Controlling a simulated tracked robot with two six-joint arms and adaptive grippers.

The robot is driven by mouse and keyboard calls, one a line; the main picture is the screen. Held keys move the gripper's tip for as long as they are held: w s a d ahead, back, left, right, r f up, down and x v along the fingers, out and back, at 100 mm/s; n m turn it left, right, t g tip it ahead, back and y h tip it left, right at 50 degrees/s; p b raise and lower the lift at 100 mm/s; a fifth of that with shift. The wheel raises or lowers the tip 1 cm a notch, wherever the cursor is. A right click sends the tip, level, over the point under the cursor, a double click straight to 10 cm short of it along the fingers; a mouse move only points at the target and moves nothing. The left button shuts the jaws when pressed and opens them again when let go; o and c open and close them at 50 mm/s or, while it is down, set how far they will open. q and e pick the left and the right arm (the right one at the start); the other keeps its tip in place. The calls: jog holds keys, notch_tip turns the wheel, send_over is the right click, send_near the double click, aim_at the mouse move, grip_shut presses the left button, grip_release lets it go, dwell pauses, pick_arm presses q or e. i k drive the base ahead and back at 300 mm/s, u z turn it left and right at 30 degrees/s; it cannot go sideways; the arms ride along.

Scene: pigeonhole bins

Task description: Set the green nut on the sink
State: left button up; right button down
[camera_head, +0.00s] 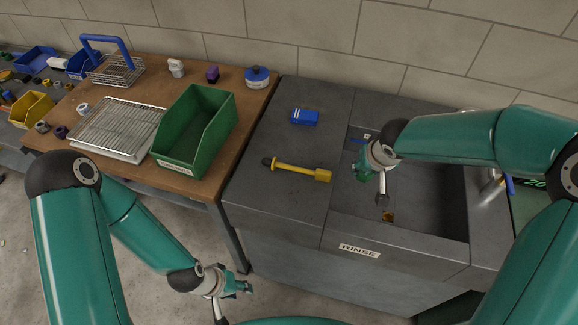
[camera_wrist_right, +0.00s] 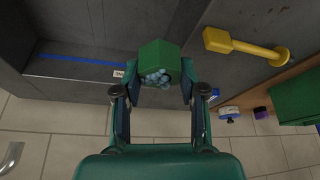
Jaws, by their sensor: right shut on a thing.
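The green nut (camera_wrist_right: 158,62) sits between the fingertips of my right gripper (camera_wrist_right: 160,92) in the right wrist view. The nut's face toward that camera shows pale bluish specks. In the head view my right gripper (camera_head: 364,172) is above the left part of the sink basin (camera_head: 435,200), and I cannot clearly tell the nut from the fingers there. The sink is a dark grey recess in a grey counter. My left gripper (camera_head: 238,287) is low at the front, over the floor and away from the counter; its finger opening is too small to judge.
A yellow tool (camera_head: 298,170) and a blue box (camera_head: 304,117) lie on the counter left of the basin. A faucet (camera_head: 492,188) stands at the basin's right. The wooden table (camera_head: 196,186) holds a green bin (camera_head: 182,160), a wire rack (camera_head: 117,127) and a wire basket (camera_head: 114,72).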

aim_at(294, 143)
jog(key=z, duration=0.9)
jog(key=k, duration=1.3)
jog(key=u, duration=0.8)
jog(key=i, duration=1.7)
